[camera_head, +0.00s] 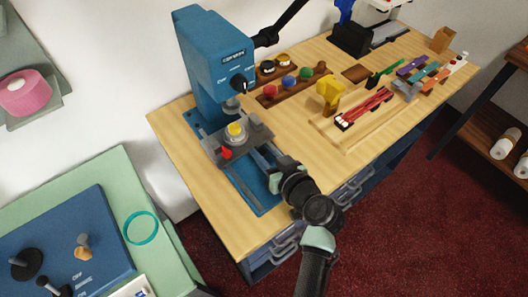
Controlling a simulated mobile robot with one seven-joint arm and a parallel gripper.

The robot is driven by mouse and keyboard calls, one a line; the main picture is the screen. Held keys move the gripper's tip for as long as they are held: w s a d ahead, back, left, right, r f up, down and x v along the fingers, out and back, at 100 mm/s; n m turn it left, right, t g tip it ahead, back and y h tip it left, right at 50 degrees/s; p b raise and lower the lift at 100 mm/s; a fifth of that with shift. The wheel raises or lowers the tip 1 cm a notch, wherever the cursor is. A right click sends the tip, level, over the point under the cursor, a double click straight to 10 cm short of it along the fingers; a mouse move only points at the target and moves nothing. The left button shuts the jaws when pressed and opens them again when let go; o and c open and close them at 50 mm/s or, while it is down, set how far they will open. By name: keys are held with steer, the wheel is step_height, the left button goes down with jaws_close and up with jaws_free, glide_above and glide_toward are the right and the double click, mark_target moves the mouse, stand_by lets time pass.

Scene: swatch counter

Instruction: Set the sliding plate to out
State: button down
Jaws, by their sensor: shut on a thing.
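The sliding plate (257,133) is a grey block on the blue base of a blue press (213,62). It carries a round white piece with a yellow top (236,130) and has a red knob (226,153) at its front left. The plate sits at the front of the press head, with the yellow top just below and in front of the spindle. Bare rail (243,190) shows in front of it. My gripper (262,160) reaches in from the lower right and is shut at the plate's front right edge. Its fingertips and the exact grip are partly hidden.
The press stands on a wooden counter (290,175). A rack with coloured knobs (290,84), a yellow clamp-like piece (329,93) and a tray with red strips (364,107) lie to the right. A green table with a blue panel (60,240) stands at lower left.

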steer(key=s+d, duration=0.2)
steer(key=s, duration=0.1)
steer(key=s+d+b, duration=0.1)
steer(key=s+d, duration=0.2)
steer(key=s+d+b, duration=0.1)
steer(key=s+d, duration=0.1)
steer(key=s, duration=0.2)
steer(key=shift+d+f, duration=0.1)
steer(key=shift+d, duration=0.05)
steer(key=c, duration=0.6)
jaws_free()
steer(key=shift+s, duration=0.15)
steer(key=shift+c, duration=0.2)
steer(key=b+v, duration=0.1)
steer(key=v, duration=1.2)
